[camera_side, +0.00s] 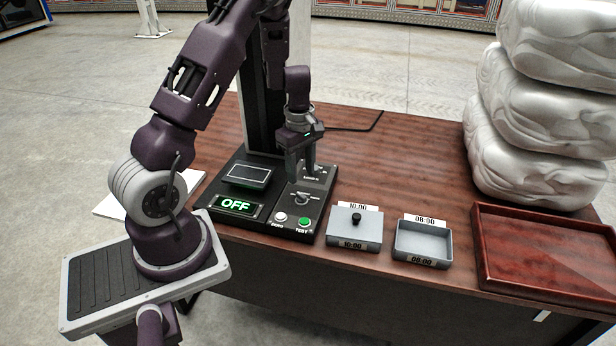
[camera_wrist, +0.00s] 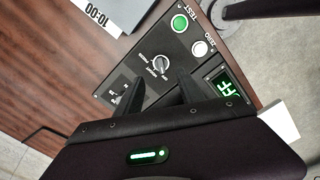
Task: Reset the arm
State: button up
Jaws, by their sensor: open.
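My gripper (camera_side: 303,165) is over the right part of a black control panel (camera_side: 262,238), pointing down, with its fingers apart and nothing seen between them. In the wrist view the fingers (camera_wrist: 158,98) reach toward the panel on either side of a round selector knob (camera_wrist: 161,66). I cannot tell whether they touch the panel. The panel has a green display reading OFF (camera_side: 236,205), a white ZERO button (camera_side: 280,217) and a green TEST button (camera_side: 305,222). A small dark screen (camera_side: 247,175) sits above the display. Part of the panel's upper controls is hidden behind my gripper.
A red wooden tray (camera_side: 500,285) and stacked white sacks (camera_side: 540,130) are at the right. A dark column (camera_side: 262,110) rises behind the panel.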

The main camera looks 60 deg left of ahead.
jog(key=d+r+m+t+h, duration=0.1)
jog(key=d+r+m+t, duration=0.2)
jog(key=d+r+m, duration=0.85)
jog(key=s+d+r+m+t, duration=0.1)
jog(key=s+d+r+m, duration=0.3)
jog(key=s, duration=0.5)
jog(key=s+d+r+m+t+y, duration=0.1)
jog(key=s+d+r+m, duration=0.4)
jog(key=s+d+r, duration=0.2)
notch_tip(320, 180, up, 3)
jog(key=s, duration=0.2)
jog(key=shift+s+f, duration=0.2)
jog(key=shift+s, duration=0.1)
